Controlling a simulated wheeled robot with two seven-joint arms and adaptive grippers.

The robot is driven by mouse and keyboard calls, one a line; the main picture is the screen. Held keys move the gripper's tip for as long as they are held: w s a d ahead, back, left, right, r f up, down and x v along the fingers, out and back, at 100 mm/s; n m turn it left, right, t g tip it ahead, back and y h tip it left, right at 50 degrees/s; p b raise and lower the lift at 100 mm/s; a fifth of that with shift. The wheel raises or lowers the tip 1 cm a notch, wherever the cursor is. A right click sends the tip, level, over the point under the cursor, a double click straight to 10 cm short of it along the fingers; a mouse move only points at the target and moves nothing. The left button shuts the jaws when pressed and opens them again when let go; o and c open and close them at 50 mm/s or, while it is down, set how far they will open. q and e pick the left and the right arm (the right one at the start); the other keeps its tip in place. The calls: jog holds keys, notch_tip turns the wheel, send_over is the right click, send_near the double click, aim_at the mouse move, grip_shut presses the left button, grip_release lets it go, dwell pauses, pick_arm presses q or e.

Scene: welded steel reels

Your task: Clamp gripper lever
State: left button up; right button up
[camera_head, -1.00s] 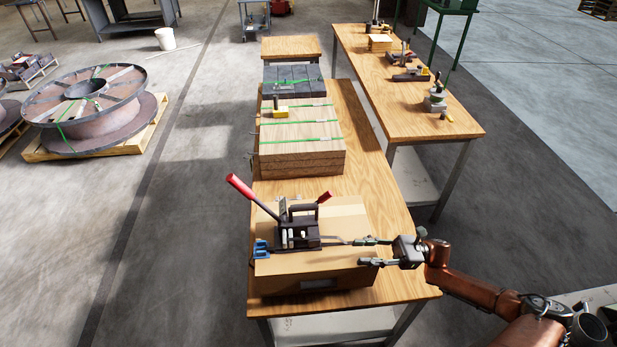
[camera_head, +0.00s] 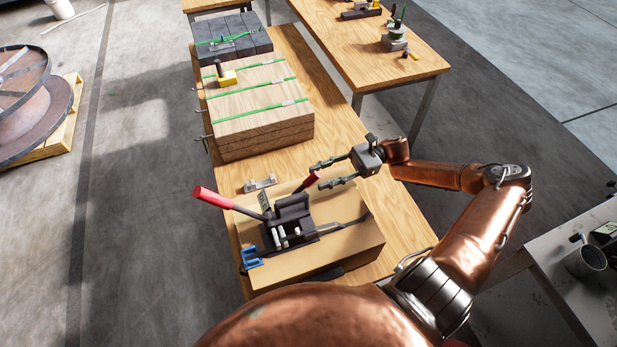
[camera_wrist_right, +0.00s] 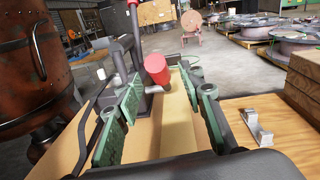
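The dark strapping tool (camera_head: 290,222) sits on a cardboard box (camera_head: 345,238). A long red-handled lever (camera_head: 228,203) sticks out to its left. A shorter red-ended lever (camera_head: 309,181) rises at its back right. My right gripper (camera_head: 318,176) is open, its fingertips close around or beside that shorter lever's red end. In the right wrist view, the red end (camera_wrist_right: 156,68) shows between the far ends of the two spread green-padded fingers (camera_wrist_right: 163,85); contact cannot be told. My left gripper is not in view.
The box stands on a wooden table (camera_head: 398,222). A small metal bracket (camera_head: 260,184) lies behind the tool. Strapped wooden boards (camera_head: 258,112) are stacked further back. A blue clip (camera_head: 250,258) is at the box's left edge. My copper body hides the front.

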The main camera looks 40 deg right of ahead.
aim_at(310, 181)
jog(key=shift+x, duration=2.1)
jog(key=shift+c, duration=0.3)
grip_shut()
